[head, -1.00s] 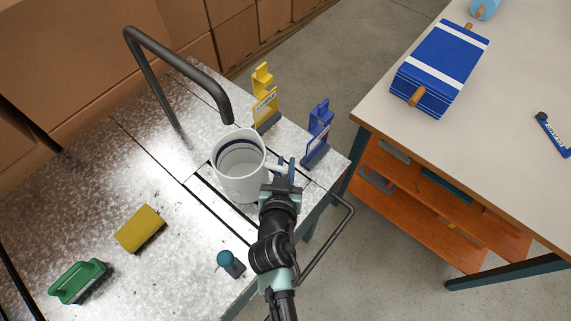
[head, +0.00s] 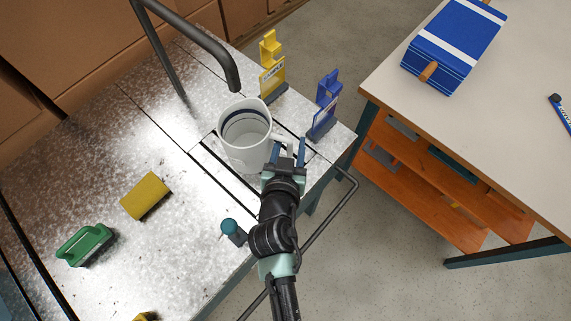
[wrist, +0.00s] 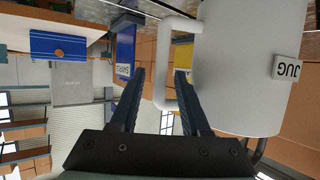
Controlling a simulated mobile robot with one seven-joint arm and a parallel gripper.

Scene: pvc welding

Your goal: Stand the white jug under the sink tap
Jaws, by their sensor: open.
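The white jug (head: 243,145) stands upright on the metal sink top, its open mouth just below the end of the dark curved tap (head: 232,78) in the head view. In the wrist view the jug (wrist: 240,75) fills the upper right, with its "JUG" label showing. Its handle (wrist: 163,65) faces my gripper. My gripper (head: 288,148) is open at the handle side of the jug. In the wrist view the handle's bar appears between the two fingertips (wrist: 160,75), without being clamped; whether they touch it I cannot tell.
A yellow holder (head: 271,75) and a blue holder (head: 325,105) stand behind and right of the jug. A yellow sponge (head: 145,195), a green brush (head: 84,245) and a teal-topped knob (head: 232,230) are on the sink top. A workbench (head: 450,120) stands right, across a floor gap.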

